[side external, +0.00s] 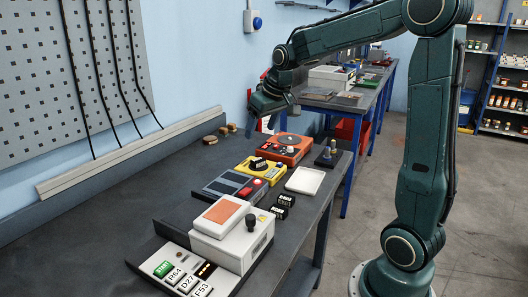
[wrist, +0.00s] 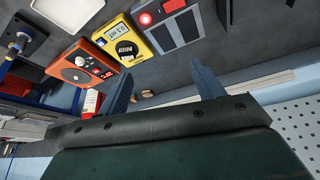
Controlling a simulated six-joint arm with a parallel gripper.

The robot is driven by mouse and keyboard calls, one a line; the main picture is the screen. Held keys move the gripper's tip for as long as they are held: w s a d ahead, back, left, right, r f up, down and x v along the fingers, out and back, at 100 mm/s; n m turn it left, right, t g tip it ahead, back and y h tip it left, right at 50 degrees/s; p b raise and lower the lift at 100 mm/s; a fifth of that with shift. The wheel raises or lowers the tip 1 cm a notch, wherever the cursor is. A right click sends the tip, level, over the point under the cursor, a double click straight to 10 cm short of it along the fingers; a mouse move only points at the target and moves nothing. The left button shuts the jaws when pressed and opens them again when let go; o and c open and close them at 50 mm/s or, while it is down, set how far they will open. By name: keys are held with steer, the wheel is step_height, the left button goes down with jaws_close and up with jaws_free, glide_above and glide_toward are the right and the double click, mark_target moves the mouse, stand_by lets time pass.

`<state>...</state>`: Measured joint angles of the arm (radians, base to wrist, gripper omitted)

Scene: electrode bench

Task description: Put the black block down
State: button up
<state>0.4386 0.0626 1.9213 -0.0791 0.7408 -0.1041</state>
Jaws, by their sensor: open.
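A black block with white lettering (side external: 258,163) appears to rest on top of the yellow meter (side external: 248,175); it also shows in the wrist view (wrist: 126,50). Two more small black blocks with white lettering, one (side external: 286,200) and another (side external: 279,212), lie on the bench near its right edge. I cannot tell which one the task means. My gripper (side external: 261,122) is raised above the far part of the bench, beyond the yellow meter. In the wrist view its two fingers (wrist: 163,88) are wide apart with nothing between them.
An orange device (side external: 290,148), a grey device with a red button (side external: 232,186), a white tray (side external: 305,180) and a white box with an orange top (side external: 228,235) stand on the dark bench (side external: 140,210). Small brown pieces (side external: 215,137) lie near the wall. The bench's left side is clear.

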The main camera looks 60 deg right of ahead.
steer(key=s+a+n, duration=0.1)
steer(key=s+a, duration=0.7)
steer(key=s, duration=0.3)
steer(key=s+a+n+t+y, duration=0.1)
steer(key=s+a+n, duration=0.1)
steer(key=s+a, duration=0.6)
steer(key=s, duration=0.3)
steer(key=shift+a, duration=0.4)
steer(key=shift+o, duration=0.2)
steer(key=shift+w+r, duration=0.1)
